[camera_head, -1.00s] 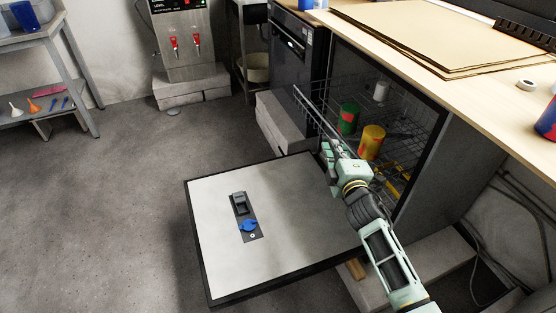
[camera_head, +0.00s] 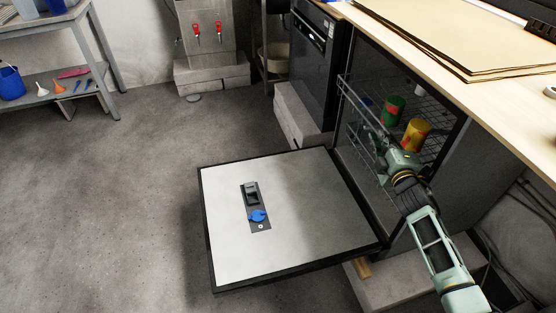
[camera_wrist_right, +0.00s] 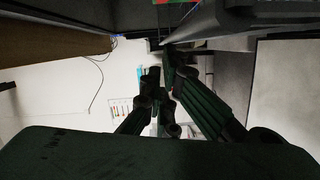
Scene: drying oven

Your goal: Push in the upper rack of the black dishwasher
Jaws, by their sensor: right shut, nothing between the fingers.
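The black dishwasher (camera_head: 470,150) stands under the wooden worktop with its door (camera_head: 300,200) folded down flat. Its upper wire rack (camera_head: 356,108) holds a green-and-red cup (camera_head: 393,110) and a yellow-and-red cup (camera_head: 415,134). The rack's front rail is close to the cabinet opening. My right gripper (camera_head: 381,143) is shut and empty at the rack's front, above the door's hinge side; I cannot tell whether it touches the rail. Its dark fingers also show in the right wrist view (camera_wrist_right: 163,95). My left gripper is not in view.
A dark oven-like appliance (camera_head: 318,60) on concrete blocks stands left of the dishwasher. Cardboard sheets (camera_head: 450,35) lie on the worktop (camera_head: 500,120). A grey shelf table (camera_head: 60,50) is at far left. The floor left of the door is clear.

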